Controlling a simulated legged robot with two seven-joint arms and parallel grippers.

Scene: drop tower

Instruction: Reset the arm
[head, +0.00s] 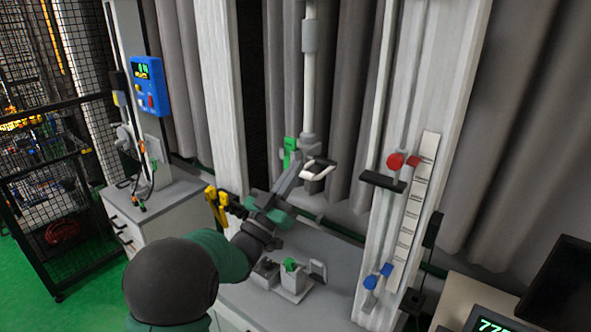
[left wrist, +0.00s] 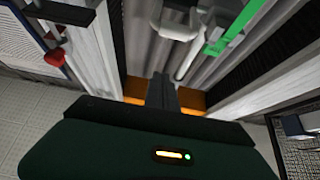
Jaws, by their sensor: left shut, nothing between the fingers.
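The drop tower has a vertical rod (head: 310,75) with a pale looped handle (head: 319,169) at its lower end. The handle also shows in the left wrist view (left wrist: 188,50). A green part (head: 290,150) sits beside the rod's lower end and also shows in the left wrist view (left wrist: 228,32). My left gripper (head: 293,176) is shut and empty, its dark fingers pointing up towards the tower just below and left of the handle. In the left wrist view its fingers (left wrist: 163,82) stand together, apart from the handle. My right gripper is not in view.
The right column carries a red knob (head: 396,161), a blue knob (head: 371,282) and a white scale (head: 413,210). A grey fixture with a green piece (head: 291,265) stands on the tower's base below my gripper. A yellow clamp (head: 216,206) is at the left column. A monitor stands lower right.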

